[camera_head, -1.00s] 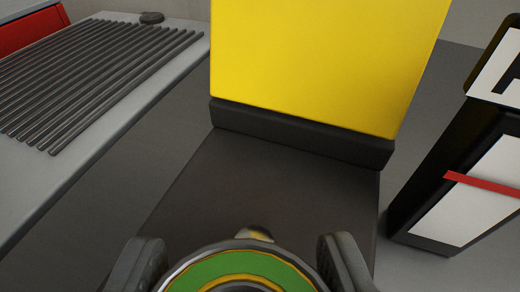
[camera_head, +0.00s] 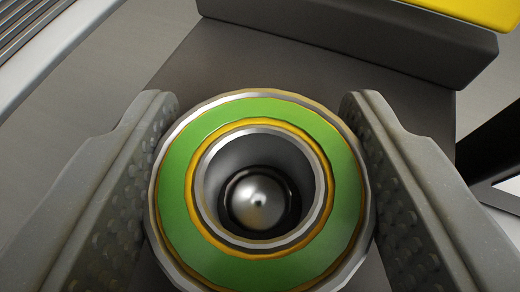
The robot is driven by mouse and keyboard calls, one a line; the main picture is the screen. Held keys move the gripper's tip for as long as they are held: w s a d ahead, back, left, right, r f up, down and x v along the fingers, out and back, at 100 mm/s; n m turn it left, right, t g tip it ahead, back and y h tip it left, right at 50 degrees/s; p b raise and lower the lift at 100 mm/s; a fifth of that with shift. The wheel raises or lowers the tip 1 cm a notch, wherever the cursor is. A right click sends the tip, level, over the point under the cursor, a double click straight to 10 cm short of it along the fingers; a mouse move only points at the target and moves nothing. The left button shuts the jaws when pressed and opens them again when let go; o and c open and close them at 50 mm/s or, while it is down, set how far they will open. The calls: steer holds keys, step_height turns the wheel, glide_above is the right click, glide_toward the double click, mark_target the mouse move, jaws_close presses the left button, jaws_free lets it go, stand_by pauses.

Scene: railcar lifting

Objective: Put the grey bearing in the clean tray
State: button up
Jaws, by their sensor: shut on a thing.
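My gripper (camera_head: 259,150) has one finger on each side of a bearing (camera_head: 178,195) and is shut on it. The bearing is round, with a green face, thin gold rings and a grey metal rim. It faces the camera, and its lower edge is near the bottom of the picture. A shiny rounded metal tip (camera_head: 258,200) shows down inside its bore. I cannot tell whether the bearing sits around this tip or above it. No grey-faced bearing shows. I see nothing that I can name as the clean tray.
A dark flat surface (camera_head: 300,75) lies behind the bearing, with a dark ledge (camera_head: 350,35) and a yellow block (camera_head: 480,10) at the top right. A ribbed panel (camera_head: 25,25) with a pale edge is at the top left. A dark upright object (camera_head: 495,155) is at the right.

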steer(key=shift+f, duration=0.15)
steer(key=o, duration=1.3)
steer(key=shift+c, duration=0.2)
steer(key=p+v, duration=0.1)
steer(key=v, duration=1.3)
steer(key=shift+p, duration=0.35)
steer(key=shift+w, duration=0.15)
